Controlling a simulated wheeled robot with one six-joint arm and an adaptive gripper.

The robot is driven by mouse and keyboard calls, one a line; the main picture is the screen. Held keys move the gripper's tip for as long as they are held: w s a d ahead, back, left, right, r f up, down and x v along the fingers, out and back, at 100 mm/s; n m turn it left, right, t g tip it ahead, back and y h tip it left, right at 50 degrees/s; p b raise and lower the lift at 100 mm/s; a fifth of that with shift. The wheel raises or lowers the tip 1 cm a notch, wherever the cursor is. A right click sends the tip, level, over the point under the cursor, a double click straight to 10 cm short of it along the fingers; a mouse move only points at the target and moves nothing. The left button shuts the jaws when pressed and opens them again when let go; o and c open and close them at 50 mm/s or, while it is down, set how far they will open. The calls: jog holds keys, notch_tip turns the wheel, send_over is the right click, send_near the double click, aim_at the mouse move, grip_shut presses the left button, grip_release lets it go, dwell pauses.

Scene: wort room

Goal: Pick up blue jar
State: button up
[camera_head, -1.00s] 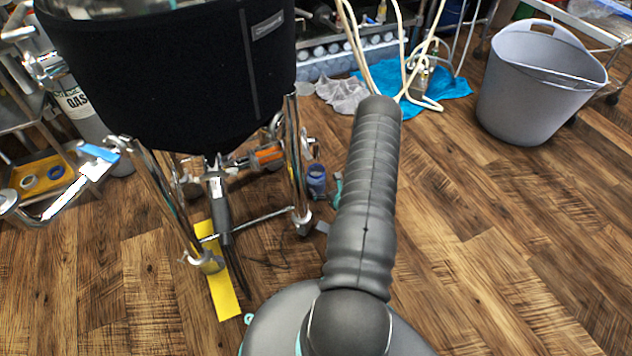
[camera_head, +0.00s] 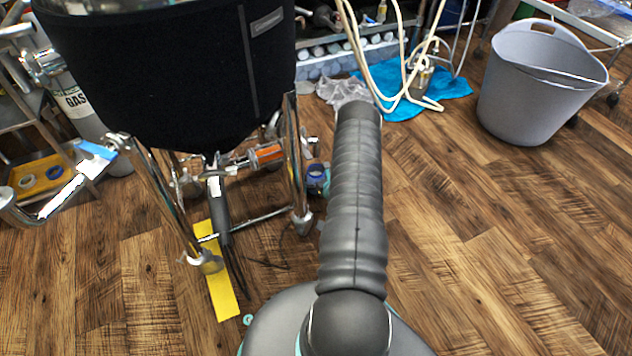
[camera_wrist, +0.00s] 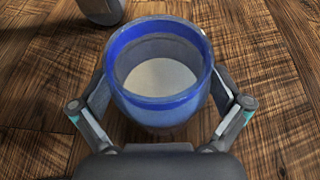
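The blue jar (camera_wrist: 158,108) stands upright and open-topped, with a pale inside, large in the middle of the wrist view. My gripper (camera_wrist: 160,88) is around it, one finger on each side, spread wide. The pads are very close to the jar's sides; I cannot tell whether they touch. In the head view the jar (camera_head: 316,173) is small, on the floor beside the right metal leg of the black-jacketed vessel. My arm covers the area just right of it, and the gripper is mostly hidden there.
The black-jacketed vessel (camera_head: 170,75) stands on metal legs close left of the jar. A yellow strip (camera_head: 222,285) lies under it. Behind are a grey cloth (camera_head: 343,90), a blue cloth (camera_head: 440,88) and hoses. A grey tub (camera_head: 535,95) stands at right; the floor before it is clear.

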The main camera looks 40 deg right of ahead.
jog(key=c, duration=1.3)
jog(key=shift+r, duration=0.15)
